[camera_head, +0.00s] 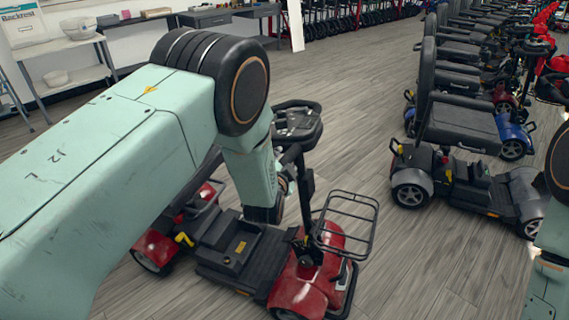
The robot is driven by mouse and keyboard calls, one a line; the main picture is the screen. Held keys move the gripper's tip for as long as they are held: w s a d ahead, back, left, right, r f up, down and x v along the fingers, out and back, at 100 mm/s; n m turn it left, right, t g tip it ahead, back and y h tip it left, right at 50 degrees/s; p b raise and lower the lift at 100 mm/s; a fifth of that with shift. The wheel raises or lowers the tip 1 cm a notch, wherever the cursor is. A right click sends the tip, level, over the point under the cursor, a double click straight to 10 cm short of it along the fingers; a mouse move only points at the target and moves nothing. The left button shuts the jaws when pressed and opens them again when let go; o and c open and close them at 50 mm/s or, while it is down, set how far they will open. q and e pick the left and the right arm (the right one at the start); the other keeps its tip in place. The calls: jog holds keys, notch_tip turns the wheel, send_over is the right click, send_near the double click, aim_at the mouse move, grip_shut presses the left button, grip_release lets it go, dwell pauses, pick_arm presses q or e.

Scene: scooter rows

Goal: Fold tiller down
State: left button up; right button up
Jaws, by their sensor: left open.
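A red mobility scooter (312,290) stands on the floor below and in front of me, with its wire basket (348,222) at the front. Its tiller (305,200) stands nearly upright, with the black handlebar head (297,122) at the top. My left arm reaches over the rear of the scooter. My left gripper (286,184) is open beside the tiller's column, mostly hidden by my own wrist. I cannot tell whether it touches the column. My right arm shows only in part at the right edge, and its gripper is out of view.
A grey scooter (455,185) with a black seat stands to the right. Rows of scooters (475,45) run behind it. White shelves (70,65) and a desk (205,18) stand along the left wall. The wooden floor between is clear.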

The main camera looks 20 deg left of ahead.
pick_arm(q)
jog(key=shift+w+f, duration=0.1)
jog(key=shift+w, duration=0.15)
jog(key=shift+c, duration=0.3)
grip_shut()
dwell(0.4)
